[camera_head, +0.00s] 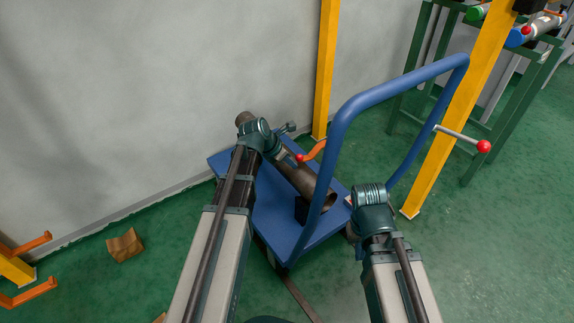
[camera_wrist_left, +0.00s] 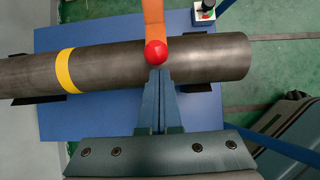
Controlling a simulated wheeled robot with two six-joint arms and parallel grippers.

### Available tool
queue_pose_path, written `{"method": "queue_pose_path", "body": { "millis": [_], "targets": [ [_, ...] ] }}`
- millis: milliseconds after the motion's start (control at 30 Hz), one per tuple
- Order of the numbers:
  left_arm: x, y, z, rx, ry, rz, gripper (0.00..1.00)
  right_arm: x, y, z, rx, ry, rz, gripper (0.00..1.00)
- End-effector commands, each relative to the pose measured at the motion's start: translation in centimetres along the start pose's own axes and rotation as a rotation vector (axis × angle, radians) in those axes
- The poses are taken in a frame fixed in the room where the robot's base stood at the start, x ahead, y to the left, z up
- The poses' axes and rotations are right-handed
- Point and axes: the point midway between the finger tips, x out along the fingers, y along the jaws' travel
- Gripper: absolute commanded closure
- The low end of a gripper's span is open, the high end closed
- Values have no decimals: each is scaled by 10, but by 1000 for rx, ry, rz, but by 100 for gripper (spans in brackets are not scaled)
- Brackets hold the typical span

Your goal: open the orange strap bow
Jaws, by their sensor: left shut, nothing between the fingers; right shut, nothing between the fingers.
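The orange strap bow (camera_head: 316,150) arches over a grey pipe (camera_head: 308,182) lying on a blue cart. It ends in a red ball (camera_head: 299,158). In the left wrist view the orange bow (camera_wrist_left: 153,18) crosses the pipe (camera_wrist_left: 110,66) and the red ball (camera_wrist_left: 155,52) sits at its near end. My left gripper (camera_head: 287,152) is over the pipe beside the ball. Its fingers (camera_wrist_left: 159,74) are shut and empty, with the tips right at the ball; I cannot tell whether they touch. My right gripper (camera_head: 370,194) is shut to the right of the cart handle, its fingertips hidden.
The blue cart (camera_head: 232,163) stands by a grey wall, its tall blue handle (camera_head: 345,130) between my arms. A yellow post (camera_head: 440,150) with a red-ended lever (camera_head: 483,146) stands at right.

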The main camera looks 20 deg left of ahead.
Motion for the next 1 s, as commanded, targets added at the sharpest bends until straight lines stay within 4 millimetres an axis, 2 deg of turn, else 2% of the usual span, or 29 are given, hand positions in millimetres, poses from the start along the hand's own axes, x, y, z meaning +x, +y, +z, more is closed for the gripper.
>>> {"method": "queue_pose_path", "body": {
  "millis": [567,767,1000],
  "targets": [
    [-2,0,9,2,11,-1,100,-8,1,0,-2,0,0,100],
    [-5,2,35,5,85,-6,100,-33,3,2,-6,0,0,100],
    [0,3,90,6,257,-4,100,-73,8,4,-6,-2,3,100]
  ]
}}
